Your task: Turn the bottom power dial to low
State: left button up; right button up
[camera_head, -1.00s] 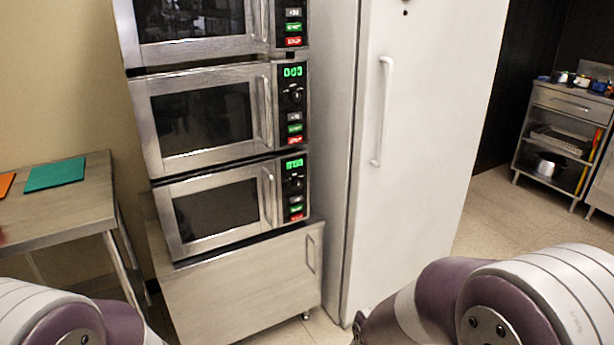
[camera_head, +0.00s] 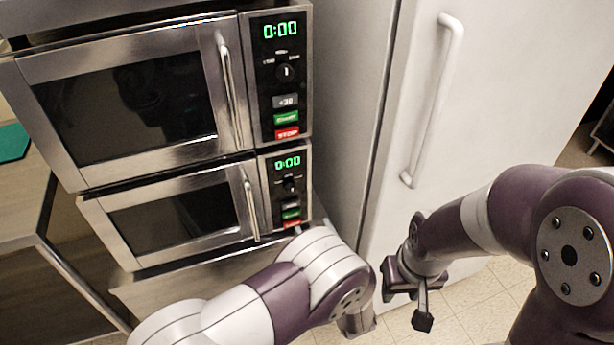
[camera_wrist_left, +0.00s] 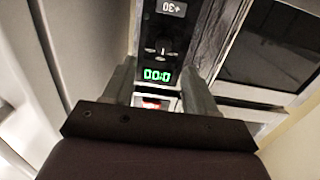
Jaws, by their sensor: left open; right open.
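The bottom microwave's power dial (camera_head: 290,184) is a small black knob under the green 0:00 display (camera_head: 287,163). In the left wrist view the panel is upside down, and the dial (camera_wrist_left: 163,48) shows above the display (camera_wrist_left: 157,75), with a pale mark running roughly up and down. My left gripper (camera_wrist_left: 158,84) is open, its two fingers apart in front of the panel with nothing between them. My right gripper (camera_head: 408,298) is open and empty, low in front of the white fridge.
The upper microwave (camera_head: 130,100) has a similar panel and dial (camera_head: 286,72). Both doors have bar handles beside the panels. The white fridge (camera_head: 490,100) with its long handle (camera_head: 435,100) stands to the right. A table (camera_head: 22,200) is at the left.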

aim_at(292, 192)
pick_arm(q)
jog(key=x, duration=0.3)
jog(key=r+x, duration=0.1)
jog(key=x, duration=0.3)
jog(key=a+x, duration=0.1)
jog(key=x, duration=0.2)
jog(key=shift+w+a+r, duration=0.1)
jog(key=shift+r, duration=0.15)
jog(key=shift+w+a+f, duration=0.1)
jog(key=shift+w, duration=0.65)
jog(key=shift+s, duration=0.1)
jog(key=c, duration=1)
